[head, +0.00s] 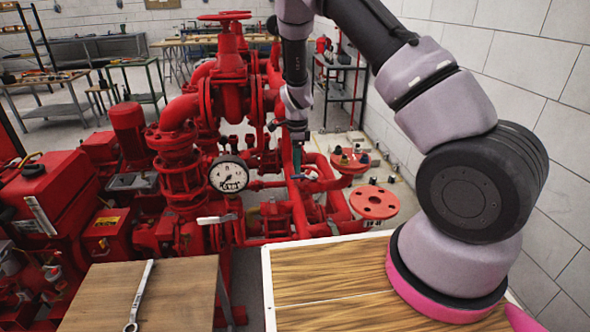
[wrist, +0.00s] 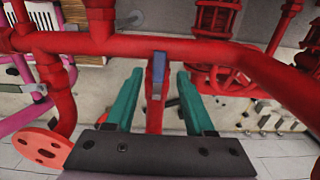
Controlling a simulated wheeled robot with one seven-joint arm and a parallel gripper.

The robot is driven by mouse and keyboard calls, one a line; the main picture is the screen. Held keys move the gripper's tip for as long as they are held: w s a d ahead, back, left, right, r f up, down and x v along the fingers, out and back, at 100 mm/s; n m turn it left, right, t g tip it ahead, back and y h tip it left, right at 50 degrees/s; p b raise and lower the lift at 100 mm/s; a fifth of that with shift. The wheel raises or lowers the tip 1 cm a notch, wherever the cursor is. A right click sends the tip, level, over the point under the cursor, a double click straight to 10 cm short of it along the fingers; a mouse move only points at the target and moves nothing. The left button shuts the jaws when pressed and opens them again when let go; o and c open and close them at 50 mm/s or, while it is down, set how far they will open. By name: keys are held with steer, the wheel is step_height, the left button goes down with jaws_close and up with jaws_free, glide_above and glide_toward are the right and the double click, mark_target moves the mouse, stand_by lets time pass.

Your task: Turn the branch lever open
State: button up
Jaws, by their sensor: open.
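A short lever with a blue-grey end (wrist: 158,72) shows in the wrist view, just below a horizontal red pipe. I take it to be the branch lever; a red part runs down from it toward my gripper. My gripper (wrist: 160,80) has two green fingers, spread apart, one on each side of the lever with visible gaps. In the head view my gripper (head: 297,158) reaches down among the red pipes, right of the pressure gauge. There the lever is too small or hidden to make out.
Red pipework (head: 285,185) surrounds my gripper closely. A round red flange (head: 374,202) lies to its right, also at lower left in the wrist view (wrist: 38,148). A white-faced gauge (head: 229,174) is to the left. A wrench (head: 139,295) lies on a wooden table (head: 185,290) in front.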

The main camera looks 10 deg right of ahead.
step_height(320, 180, up, 8)
steer(key=shift+a, duration=0.1)
stand_by(0.4)
steer(key=s+d+r+n+t+y, duration=0.1)
steer(key=s+d+r+n, duration=0.15)
steer(key=r, duration=0.55)
steer(key=s+d+r+n+t+y, duration=0.15)
steer(key=s+r, duration=0.25)
steer(key=r, duration=0.4)
steer(key=s+d+r+n+y, duration=0.1)
steer(key=s+d+r+n, duration=0.15)
steer(key=r, duration=0.55)
steer(key=s+d+r+n+t, duration=0.1)
steer(key=s+d+r+n, duration=0.1)
steer(key=s, duration=0.4)
steer(key=s+d+r+n+t+h, duration=0.1)
steer(key=s+d+r+n+t, duration=0.1)
steer(key=s, duration=0.5)
steer(key=s+d+r+n+t, duration=0.1)
steer(key=s+r+n, duration=0.2)
steer(key=s+r, duration=0.3)
steer(key=shift+s+d+t, duration=0.35)
steer(key=shift+s+d, duration=0.05)
steer(key=shift+s, duration=0.05)
steer(key=shift+n+h, duration=0.25)
